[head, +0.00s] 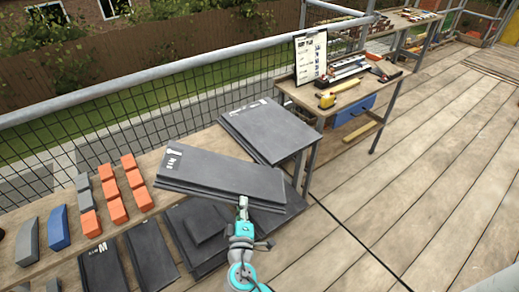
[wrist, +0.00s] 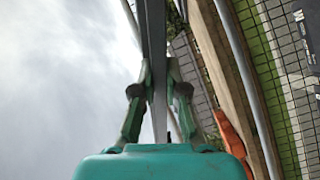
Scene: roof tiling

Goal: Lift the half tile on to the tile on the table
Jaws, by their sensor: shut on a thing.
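The half tile (head: 225,177) is a long dark grey slab with a white mark near its left end. My gripper (head: 243,203) is shut on its near long edge and holds it tilted above the dark tiles in the head view. In the wrist view my gripper (wrist: 158,95) pinches the half tile (wrist: 152,45), which shows edge-on as a dark strip. The tile on the table (head: 272,128) is a broad dark slab with white marks, behind and right of the half tile. The half tile's far right corner lies close to it in the picture; I cannot tell the gap.
More dark tiles (head: 150,258) lie below and left of my gripper, with a dark stack (head: 185,240) partly hidden beneath. Several orange blocks (head: 89,224) and a blue ridge piece (head: 58,228) sit at left. A tool bench (head: 290,90) stands behind; the plank floor (head: 400,220) at right is clear.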

